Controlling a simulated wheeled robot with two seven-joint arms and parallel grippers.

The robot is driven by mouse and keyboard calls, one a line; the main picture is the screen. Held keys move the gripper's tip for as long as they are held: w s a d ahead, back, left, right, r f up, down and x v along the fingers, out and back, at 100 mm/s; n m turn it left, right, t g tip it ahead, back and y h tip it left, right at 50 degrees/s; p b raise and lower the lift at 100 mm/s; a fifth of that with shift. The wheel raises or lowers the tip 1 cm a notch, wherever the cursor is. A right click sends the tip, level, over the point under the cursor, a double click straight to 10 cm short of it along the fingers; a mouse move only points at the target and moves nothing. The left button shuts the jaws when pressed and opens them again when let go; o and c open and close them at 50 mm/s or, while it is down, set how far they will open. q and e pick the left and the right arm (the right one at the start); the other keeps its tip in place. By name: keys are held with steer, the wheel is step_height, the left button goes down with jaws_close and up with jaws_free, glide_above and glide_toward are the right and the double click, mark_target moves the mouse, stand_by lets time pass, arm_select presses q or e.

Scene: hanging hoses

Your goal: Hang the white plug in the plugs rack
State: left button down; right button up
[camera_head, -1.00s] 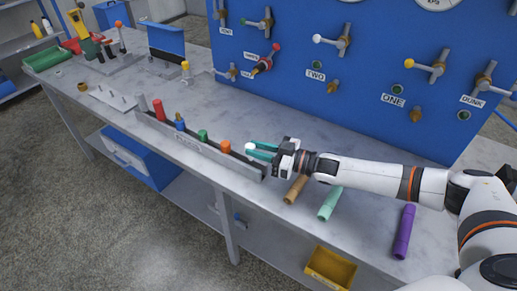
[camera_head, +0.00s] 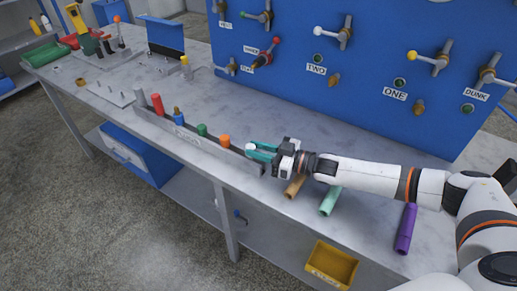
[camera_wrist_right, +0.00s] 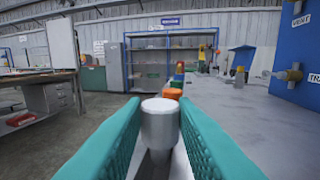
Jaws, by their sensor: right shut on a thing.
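The white plug (camera_head: 250,148) is between the teal fingers of my right gripper (camera_head: 262,152), at the right end of the plugs rack (camera_head: 183,132). In the right wrist view the white plug (camera_wrist_right: 160,125) stands upright between both fingers, with the grey rack below and ahead of it. I cannot tell whether its lower end is in a slot. My left gripper is not in view.
A brown tube (camera_head: 293,187), a mint tube (camera_head: 331,201) and a purple tube (camera_head: 405,229) lie on the table (camera_head: 300,130) near my right arm. A blue valve panel (camera_head: 380,60) stands behind. A yellow bin (camera_head: 331,265) is below the table.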

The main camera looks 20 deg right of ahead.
steer(key=shift+f+b, duration=0.3)
steer(key=shift+f, duration=0.2)
steer(key=o, duration=1)
steer(key=shift+o, duration=0.2)
steer(key=b+v, duration=0.2)
steer(key=v, duration=1)
